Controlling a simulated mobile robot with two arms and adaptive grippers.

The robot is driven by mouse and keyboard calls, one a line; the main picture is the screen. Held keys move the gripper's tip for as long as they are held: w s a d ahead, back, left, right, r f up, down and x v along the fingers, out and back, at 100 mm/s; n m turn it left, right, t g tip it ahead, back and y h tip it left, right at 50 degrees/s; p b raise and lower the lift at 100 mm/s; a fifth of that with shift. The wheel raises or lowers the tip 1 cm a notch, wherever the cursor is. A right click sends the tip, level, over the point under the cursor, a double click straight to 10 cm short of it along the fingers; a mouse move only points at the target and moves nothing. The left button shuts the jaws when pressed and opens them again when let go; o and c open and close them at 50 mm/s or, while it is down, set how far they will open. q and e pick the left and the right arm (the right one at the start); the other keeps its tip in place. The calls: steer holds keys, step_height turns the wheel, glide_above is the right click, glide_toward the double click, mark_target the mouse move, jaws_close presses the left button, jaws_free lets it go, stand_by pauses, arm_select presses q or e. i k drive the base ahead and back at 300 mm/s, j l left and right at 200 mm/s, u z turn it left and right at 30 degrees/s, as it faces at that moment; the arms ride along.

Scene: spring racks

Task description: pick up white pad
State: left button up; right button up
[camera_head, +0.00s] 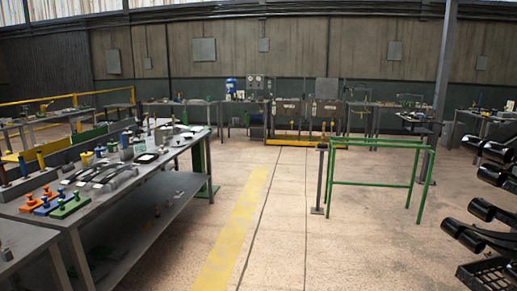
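A small white flat piece with a dark edge (147,158), which looks like the white pad, lies on the grey workbench (170,152) at the left, near its right edge. Another pale item (163,122) sits farther back on the same bench; it is too small to tell what it is. Neither of my grippers shows in the head view, and nothing is seen touching the white piece.
Orange, blue and green blocks (68,205) and grey curved parts (110,175) crowd the bench's near half. A green frame (375,184) stands at centre right. A rack with black rounded parts (482,209) is at far right. The floor between is clear.

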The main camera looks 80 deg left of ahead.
mark_target(163, 151)
steer(key=u, duration=4.35)
